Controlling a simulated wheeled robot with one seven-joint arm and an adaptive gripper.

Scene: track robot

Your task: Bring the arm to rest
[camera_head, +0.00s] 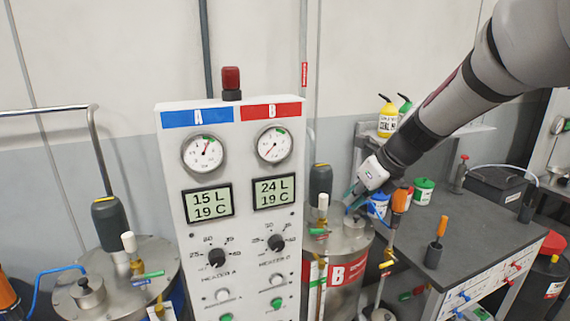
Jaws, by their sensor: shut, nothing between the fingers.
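My arm (440,100) reaches in from the upper right, slanting down and left. My gripper (350,197) is at its end, shut and empty, small in the picture. It shows in front of the dark workbench's left end, close above the lid of the drum marked B (347,271). I cannot tell whether its tips touch anything there.
A control panel (240,225) with gauges and displays stands left of my gripper. A metal drum (110,275) is at the left.

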